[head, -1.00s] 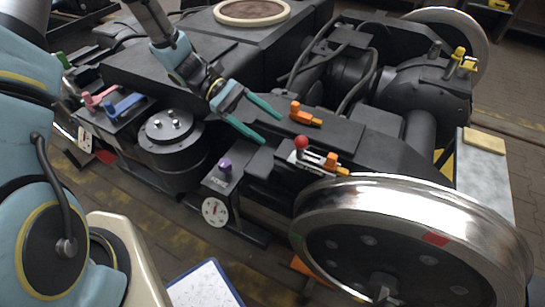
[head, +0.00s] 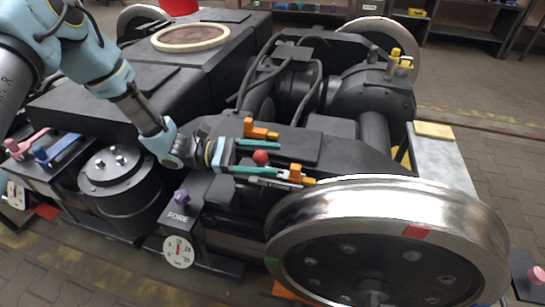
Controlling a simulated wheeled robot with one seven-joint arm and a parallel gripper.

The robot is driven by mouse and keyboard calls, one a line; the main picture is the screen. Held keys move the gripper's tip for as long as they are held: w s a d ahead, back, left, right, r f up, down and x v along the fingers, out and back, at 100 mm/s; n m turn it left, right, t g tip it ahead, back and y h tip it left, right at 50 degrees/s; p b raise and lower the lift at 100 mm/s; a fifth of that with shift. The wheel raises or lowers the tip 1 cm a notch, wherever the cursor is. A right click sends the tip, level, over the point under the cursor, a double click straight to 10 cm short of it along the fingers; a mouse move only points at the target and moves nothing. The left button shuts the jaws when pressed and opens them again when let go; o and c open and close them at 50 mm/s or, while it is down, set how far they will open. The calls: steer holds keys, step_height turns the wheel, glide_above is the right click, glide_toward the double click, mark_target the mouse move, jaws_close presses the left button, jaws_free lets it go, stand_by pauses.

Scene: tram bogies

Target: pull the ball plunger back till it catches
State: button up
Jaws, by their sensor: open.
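The ball plunger's red ball (head: 260,157) shows on the dark bogie frame, left of the big front wheel. Its base plate is mostly hidden by the lower finger. My gripper (head: 274,159) is open, with its teal fingers pointing right. In the picture one finger lies above the red ball and the other below it, so the ball appears between them. I cannot tell whether either finger touches it.
An orange handle (head: 262,131) sits just behind the upper finger, and an orange-yellow piece (head: 297,174) is close to the lower fingertip. The steel wheel (head: 385,245) stands at front right. A purple knob (head: 181,197) and a round gauge (head: 179,252) are at front left.

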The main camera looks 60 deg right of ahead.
steer(key=shift+x, duration=0.85)
steer(key=shift+c, duration=0.2)
jaws_close()
stand_by(0.6)
